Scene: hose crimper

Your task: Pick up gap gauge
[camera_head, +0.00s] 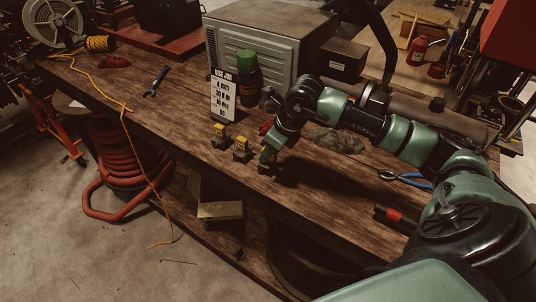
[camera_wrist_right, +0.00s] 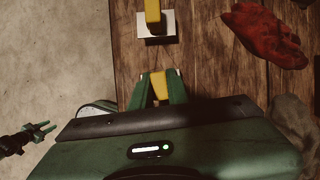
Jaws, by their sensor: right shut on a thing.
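My right gripper (camera_head: 268,163) is over the front part of the workbench. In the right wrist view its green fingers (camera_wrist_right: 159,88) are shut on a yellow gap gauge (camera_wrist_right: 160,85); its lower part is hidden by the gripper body. Two other yellow gauges stand upright on pale bases to the left in the head view, a nearer one (camera_head: 240,145) and a farther one (camera_head: 219,131). One yellow gauge on its base (camera_wrist_right: 153,22) shows ahead of the fingers in the wrist view. My left gripper (camera_wrist_right: 40,132) shows at the wrist view's left edge, its green fingers apart and empty.
A white sign card (camera_head: 223,97) stands behind the gauges, before a green-capped bottle (camera_head: 248,78) and a grey machine (camera_head: 262,45). A red cloth or glove (camera_wrist_right: 265,35) lies near the gripper. A wrench (camera_head: 156,80) lies left; the bench between is clear.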

